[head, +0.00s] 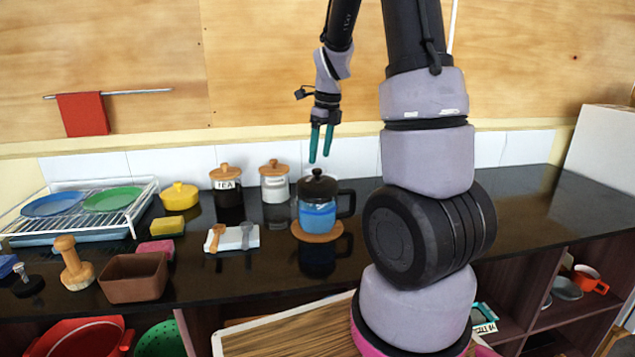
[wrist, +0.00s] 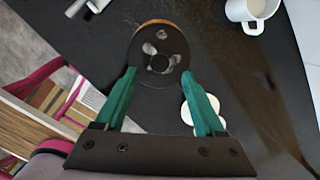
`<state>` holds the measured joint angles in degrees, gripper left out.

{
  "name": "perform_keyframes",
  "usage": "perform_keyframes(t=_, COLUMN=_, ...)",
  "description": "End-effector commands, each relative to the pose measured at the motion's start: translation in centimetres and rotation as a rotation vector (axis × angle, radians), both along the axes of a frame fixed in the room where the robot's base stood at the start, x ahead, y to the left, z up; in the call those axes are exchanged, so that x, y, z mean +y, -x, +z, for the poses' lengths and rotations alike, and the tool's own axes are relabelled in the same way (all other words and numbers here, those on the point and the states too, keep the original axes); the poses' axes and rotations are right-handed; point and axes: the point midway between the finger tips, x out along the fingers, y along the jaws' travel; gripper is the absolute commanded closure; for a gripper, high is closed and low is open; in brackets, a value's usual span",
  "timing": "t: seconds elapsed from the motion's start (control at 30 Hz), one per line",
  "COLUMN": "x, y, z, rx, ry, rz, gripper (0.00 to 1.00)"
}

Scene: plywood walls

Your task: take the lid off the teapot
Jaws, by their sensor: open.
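The teapot (head: 317,214) is a blue-filled glass pot with a black handle on its right. It stands upright on a round wooden coaster (head: 317,234) on the dark counter. Its dark lid (head: 318,186) with a small round knob sits on top. In the wrist view the lid (wrist: 158,46) shows from above, with the knob (wrist: 160,63) near the middle. My gripper (head: 321,158) has teal fingers, open and empty, pointing down above the lid. In the wrist view my gripper (wrist: 158,73) has its fingertips apart, on either side of the knob in the picture.
A white-bodied jar (head: 274,188) and a TEA jar (head: 226,190) with wooden lids stand left of the teapot. A white board (head: 234,238) with utensils lies in front of them. The tiled wall (head: 350,155) is close behind. Counter to the right is clear.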

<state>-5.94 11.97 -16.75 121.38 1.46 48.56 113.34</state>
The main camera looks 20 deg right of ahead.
Motion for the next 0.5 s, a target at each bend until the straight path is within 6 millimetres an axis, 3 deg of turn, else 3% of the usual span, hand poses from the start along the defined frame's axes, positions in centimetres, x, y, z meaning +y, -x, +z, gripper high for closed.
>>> perform_keyframes(t=0.23, x=0.3, y=-0.5, z=-3.7, rx=0.004, ry=0.000, rz=0.001, gripper=0.29)
perform_keyframes(t=0.5, x=0.4, y=-0.7, z=-4.6, rx=0.000, ry=0.000, rz=0.000, gripper=0.29)
